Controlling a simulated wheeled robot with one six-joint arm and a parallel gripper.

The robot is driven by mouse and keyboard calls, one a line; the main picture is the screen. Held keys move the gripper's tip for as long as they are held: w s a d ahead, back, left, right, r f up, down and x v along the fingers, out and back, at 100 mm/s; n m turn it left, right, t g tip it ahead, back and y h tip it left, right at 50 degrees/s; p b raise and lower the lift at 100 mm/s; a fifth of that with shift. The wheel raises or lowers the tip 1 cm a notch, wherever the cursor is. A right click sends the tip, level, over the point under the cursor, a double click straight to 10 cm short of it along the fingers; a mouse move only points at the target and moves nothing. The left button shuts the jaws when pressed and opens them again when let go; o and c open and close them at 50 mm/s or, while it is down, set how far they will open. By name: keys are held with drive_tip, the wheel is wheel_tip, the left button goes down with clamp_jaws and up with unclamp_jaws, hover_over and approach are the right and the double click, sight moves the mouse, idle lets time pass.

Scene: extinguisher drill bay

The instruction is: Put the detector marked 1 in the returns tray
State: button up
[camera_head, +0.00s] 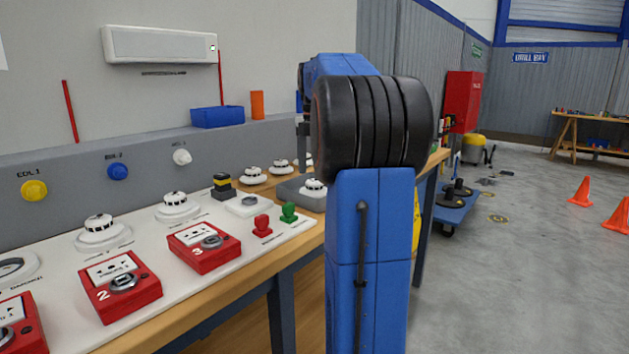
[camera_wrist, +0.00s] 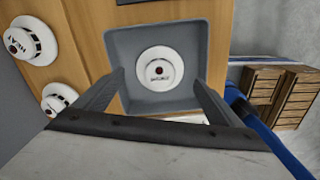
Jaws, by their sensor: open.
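A white round detector (camera_wrist: 160,69) lies inside a square grey tray (camera_wrist: 213,35), near its middle. Its small dark print is too blurred to read. The same tray (camera_head: 288,193) stands on the wooden bench in the head view, with the detector (camera_head: 314,186) in it. My gripper (camera_wrist: 158,84) is open above the tray, with one finger on each side of the detector and gaps between them. The head view shows little of my gripper behind my arm. More white detectors (camera_head: 98,226) (camera_head: 177,203) sit on the white board; I read no 1 on them.
Loose detectors (camera_wrist: 32,38) (camera_wrist: 58,97) lie on the wood left of the tray. A blue bin (camera_head: 217,116) is on the ledge behind.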

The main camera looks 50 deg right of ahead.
sight(314, 181)
wheel_tip(314, 181, up, 8)
idle(0.4)
idle(0.5)
